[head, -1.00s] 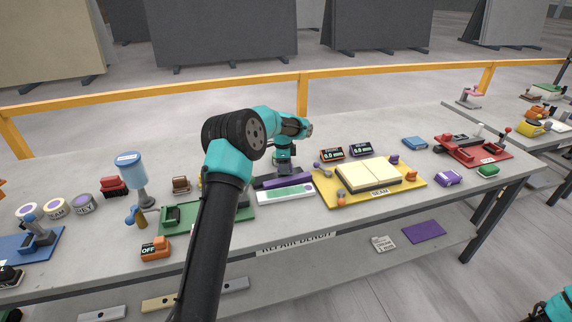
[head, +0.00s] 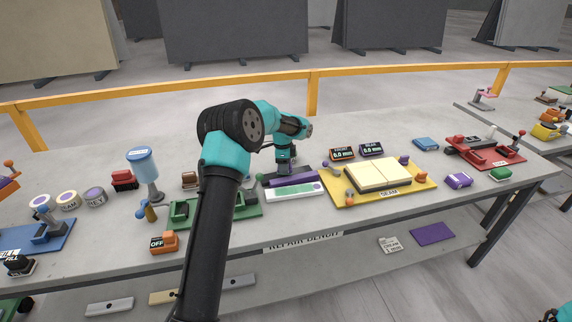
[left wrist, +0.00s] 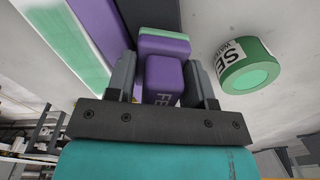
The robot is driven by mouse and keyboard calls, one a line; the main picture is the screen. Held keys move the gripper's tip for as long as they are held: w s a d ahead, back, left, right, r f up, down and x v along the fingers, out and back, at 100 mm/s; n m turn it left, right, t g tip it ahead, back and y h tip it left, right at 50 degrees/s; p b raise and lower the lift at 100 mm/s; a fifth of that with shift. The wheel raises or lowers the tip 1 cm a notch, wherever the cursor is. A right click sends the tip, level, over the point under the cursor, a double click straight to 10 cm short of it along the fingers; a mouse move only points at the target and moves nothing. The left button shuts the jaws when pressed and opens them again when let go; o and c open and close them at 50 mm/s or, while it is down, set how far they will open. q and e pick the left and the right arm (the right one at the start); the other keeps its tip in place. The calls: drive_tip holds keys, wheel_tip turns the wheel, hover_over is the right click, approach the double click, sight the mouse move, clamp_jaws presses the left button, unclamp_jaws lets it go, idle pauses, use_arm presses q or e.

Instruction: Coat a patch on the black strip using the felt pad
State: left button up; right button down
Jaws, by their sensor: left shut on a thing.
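My left gripper (head: 284,168) is low over the dark strip, near the middle of the bench. In the left wrist view its fingers (left wrist: 164,82) are shut on the purple felt pad (left wrist: 163,72), which has lettering starting "FE" and a mint-green part at its far end. The black strip (left wrist: 134,17) runs past the pad's far end in that view; its end also shows in the head view (head: 302,170). I cannot tell whether the pad touches the strip. My right gripper is not in view.
A purple strip (head: 291,181) and a white-and-green strip (head: 294,191) lie in front. A yellow seam board (head: 415,186) is to the right, a green fixture (head: 181,212) to the left. Small readouts (head: 342,154) stand behind.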

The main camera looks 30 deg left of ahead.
use_arm(q)
drive_tip(key=shift+s+a, duration=1)
drive_tip(key=shift+s, duration=0.25)
drive_tip(key=shift+s+a+r, duration=0.15)
drive_tip(key=shift+s+a, duration=1)
drive_tip(key=shift+s, duration=0.3)
drive_tip(key=shift+r, duration=3)
drive_tip(key=shift+r, duration=0.1)
drive_tip(key=shift+r, duration=1.45)
drive_tip(key=shift+f, duration=0.15)
